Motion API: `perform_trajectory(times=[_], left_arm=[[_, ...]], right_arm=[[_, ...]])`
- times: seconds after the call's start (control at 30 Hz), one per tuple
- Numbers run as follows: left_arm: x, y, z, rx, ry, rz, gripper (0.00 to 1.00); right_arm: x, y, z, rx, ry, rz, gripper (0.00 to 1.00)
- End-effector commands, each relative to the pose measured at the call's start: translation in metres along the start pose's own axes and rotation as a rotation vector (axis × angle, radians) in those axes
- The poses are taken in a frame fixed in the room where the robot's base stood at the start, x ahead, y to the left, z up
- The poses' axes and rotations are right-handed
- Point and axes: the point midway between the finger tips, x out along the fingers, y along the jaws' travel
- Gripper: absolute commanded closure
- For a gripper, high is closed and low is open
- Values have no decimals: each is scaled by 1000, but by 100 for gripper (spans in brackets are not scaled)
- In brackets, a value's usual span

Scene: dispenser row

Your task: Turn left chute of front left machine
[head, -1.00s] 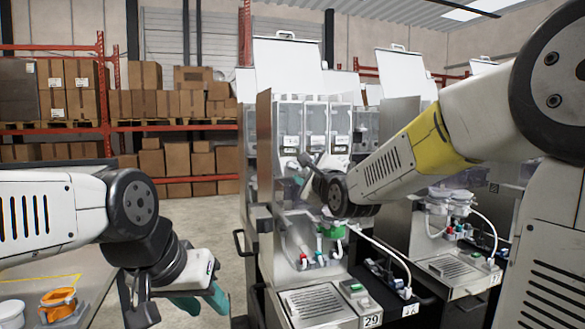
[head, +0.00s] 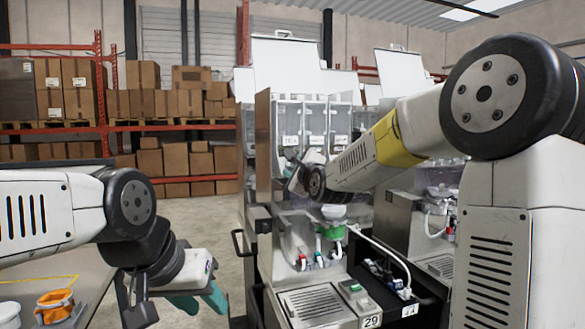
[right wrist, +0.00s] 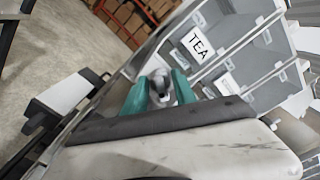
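The front left machine (head: 285,225), numbered 29, stands at the centre of the head view with several clear canisters in its upper part. The left canister, labelled TEA (right wrist: 199,45), shows in the right wrist view. Its left chute, a small grey-white spout (right wrist: 160,88), lies between the teal fingers of my right gripper (right wrist: 163,78). The fingers look spread on either side of it; contact cannot be made out. In the head view my right wrist hides most of this spot. My left gripper (head: 200,302) is open and empty, low at the left.
A white funnel (head: 333,212) over a green holder (head: 330,230) sits below my right wrist. A second machine (head: 440,240) stands to the right. An orange container (head: 55,304) is on the table at lower left. Shelves of boxes (head: 165,105) stand behind open floor.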

Motion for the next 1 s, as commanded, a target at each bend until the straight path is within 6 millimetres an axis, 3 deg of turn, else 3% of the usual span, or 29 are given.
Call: perform_trajectory(times=[0.1,0.27,0.67,1.0], left_arm=[[0,0,0,0,0,0,64],[0,0,0,0,0,0,64],[0,0,0,0,0,0,64],[0,0,0,0,0,0,64]], right_arm=[[0,0,0,0,0,0,69],[0,0,0,0,0,0,100],[0,0,0,-50,0,1,100],[0,1,0,-289,0,1,100]])
